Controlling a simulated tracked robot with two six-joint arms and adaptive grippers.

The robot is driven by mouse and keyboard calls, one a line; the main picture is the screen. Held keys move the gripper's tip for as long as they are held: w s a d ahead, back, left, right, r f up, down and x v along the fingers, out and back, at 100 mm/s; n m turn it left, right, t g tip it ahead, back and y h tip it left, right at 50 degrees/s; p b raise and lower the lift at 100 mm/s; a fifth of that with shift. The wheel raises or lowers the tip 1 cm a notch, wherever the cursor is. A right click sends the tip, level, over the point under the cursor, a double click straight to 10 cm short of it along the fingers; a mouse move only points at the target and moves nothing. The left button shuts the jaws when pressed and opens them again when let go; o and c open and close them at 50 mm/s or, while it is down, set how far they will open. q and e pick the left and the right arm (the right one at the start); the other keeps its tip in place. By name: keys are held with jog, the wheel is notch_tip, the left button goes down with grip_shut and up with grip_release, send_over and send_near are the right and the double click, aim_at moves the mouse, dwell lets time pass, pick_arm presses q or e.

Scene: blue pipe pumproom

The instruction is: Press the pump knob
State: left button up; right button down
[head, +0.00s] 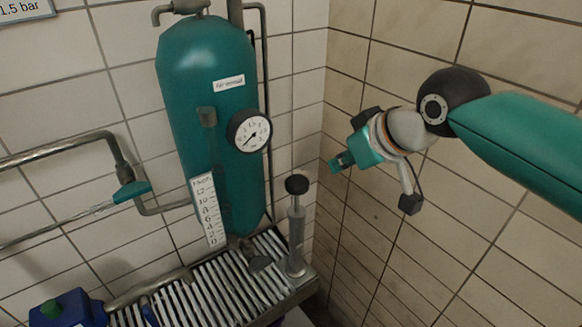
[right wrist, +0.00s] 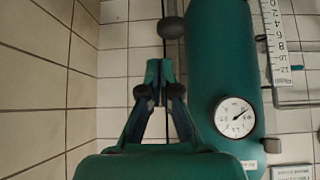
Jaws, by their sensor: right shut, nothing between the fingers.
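The pump knob (head: 297,184) is a black ball-like knob on top of a thin grey upright pump (head: 296,235), at the right end of the slatted bench. My right gripper (head: 338,162) is shut and empty. In the head view it shows to the right of the knob and slightly higher, apart from it. In the right wrist view the knob (right wrist: 171,28) shows dark beyond the closed fingertips (right wrist: 160,72), with a gap in the picture. The pump's body is hard to make out there. My left gripper is in neither view.
A green air vessel (head: 208,80) with a round gauge (head: 249,131) and a scale strip (head: 208,210) stands left of the pump. The slatted bench (head: 215,290) lies below. Pipes with a green-handled valve (head: 132,191) are at left. Tiled walls meet behind the pump.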

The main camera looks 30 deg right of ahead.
jog(key=shift+n+t+y, duration=0.3)
jog(key=shift+t, duration=0.1)
jog(key=r+b, duration=0.1)
jog(key=w+a+r+b, duration=0.1)
jog(key=r+b, duration=0.1)
jog(key=shift+w+a+r+b, duration=0.2)
jog(key=shift+a+r+b, duration=0.1)
send_over(295, 178)
jog(key=s, duration=0.3)
jog(key=f, duration=0.7)
jog(key=shift+w+d, duration=0.15)
jog(key=shift+w, duration=0.05)
notch_tip(295, 178, down, 3)
jog(key=shift+w+r+b, duration=0.1)
jog(key=shift+r+b, duration=0.05)
jog(key=shift+b, duration=0.15)
jog(key=shift+f, duration=0.7)
